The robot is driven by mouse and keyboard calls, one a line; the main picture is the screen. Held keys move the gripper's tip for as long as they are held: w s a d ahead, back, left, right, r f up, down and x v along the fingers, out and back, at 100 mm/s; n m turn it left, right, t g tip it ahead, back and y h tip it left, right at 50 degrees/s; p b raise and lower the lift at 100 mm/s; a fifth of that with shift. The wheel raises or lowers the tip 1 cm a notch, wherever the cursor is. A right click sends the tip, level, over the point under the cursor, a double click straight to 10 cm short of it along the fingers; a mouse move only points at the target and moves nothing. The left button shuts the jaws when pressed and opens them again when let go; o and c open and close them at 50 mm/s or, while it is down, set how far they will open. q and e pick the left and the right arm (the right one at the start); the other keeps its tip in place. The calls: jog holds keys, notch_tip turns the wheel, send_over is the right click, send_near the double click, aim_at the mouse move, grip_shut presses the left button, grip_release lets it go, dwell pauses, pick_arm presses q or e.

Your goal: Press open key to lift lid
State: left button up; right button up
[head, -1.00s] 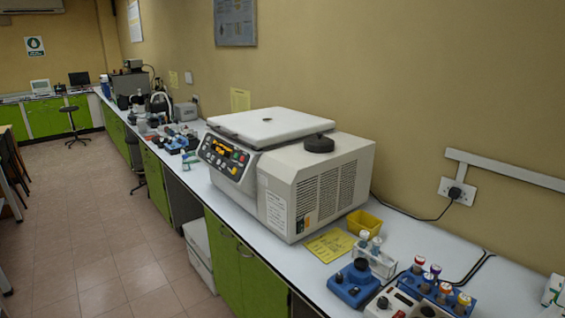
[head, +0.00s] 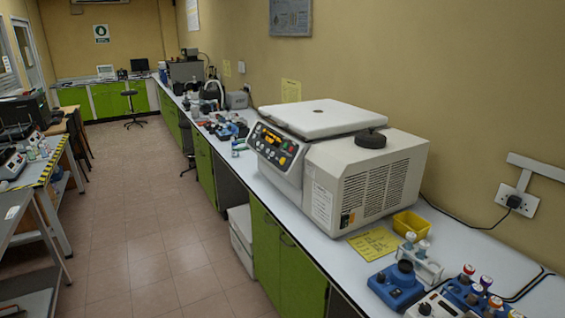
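The centrifuge (head: 365,182) stands on the long white bench at the right of the head view. Its white lid (head: 318,117) looks shut and lies flat on top. The control panel (head: 271,145) is on its front left face, with a lit display and several coloured keys. The keys are too small for me to read which one is the open key. Neither of my grippers is in the head view.
A black round knob-like piece (head: 370,140) sits on the centrifuge's top. A yellow tray (head: 410,224), a yellow sheet (head: 375,243), a blue device (head: 396,288) and capped tubes stand nearby. The tiled floor (head: 165,225) left of the bench is clear. Another table (head: 50,170) stands at the left.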

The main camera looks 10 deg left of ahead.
pick_arm(q)
grip_shut()
dwell(1.8)
